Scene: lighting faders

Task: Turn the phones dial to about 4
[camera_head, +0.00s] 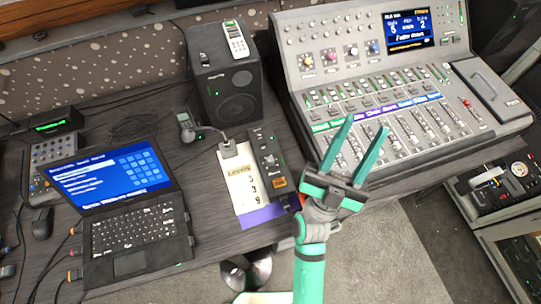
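The mixing console (292,75) stands at the back right, its sloped upper panel facing me. My gripper (367,122) is open, with two teal fingers pointing at the console. It appears in front of the lower fader area, below the dials, with nothing between the fingers. It hides some faders.
A black speaker (228,92) stands left of the console, with a remote (236,39) on top. A black power strip-like box (267,155) and a paper sheet (243,195) lie nearer. A laptop (130,235) is at the left.

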